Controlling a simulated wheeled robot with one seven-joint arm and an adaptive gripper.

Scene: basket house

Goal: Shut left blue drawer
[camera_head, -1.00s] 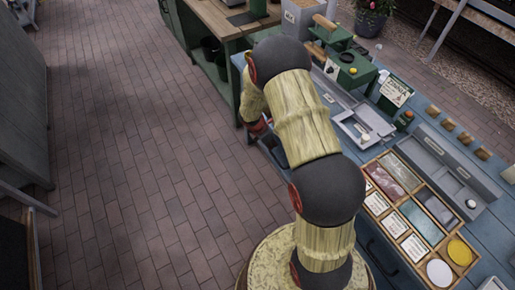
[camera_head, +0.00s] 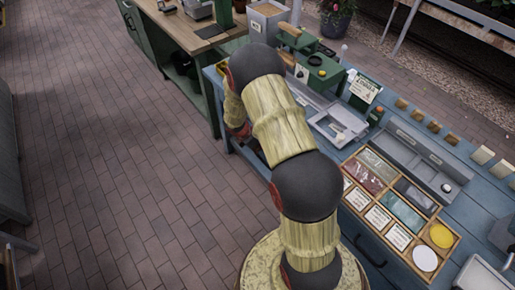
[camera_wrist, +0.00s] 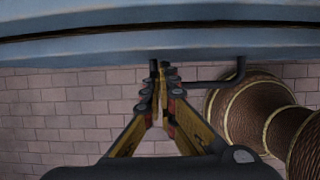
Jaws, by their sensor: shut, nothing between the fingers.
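The blue drawer front (camera_wrist: 100,52) runs across the top of the wrist view, with a dark gap between it and the blue edge above. Its dark bar handle (camera_wrist: 215,84) sticks out toward the camera. My gripper (camera_wrist: 161,68) is shut and empty, its fingertips close to the drawer front at the left end of the handle. I cannot tell whether they touch. In the head view my arm hides the gripper and most of the left drawer, at the left end of the blue workbench (camera_head: 478,186).
Another drawer with a dark handle (camera_head: 370,252) is at the bench's near right. A tray of compartments (camera_head: 392,214) and a grey bin (camera_head: 340,123) stand on top. A green cabinet (camera_head: 200,85) stands beyond the left end. Brick floor (camera_head: 120,170) is clear to the left.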

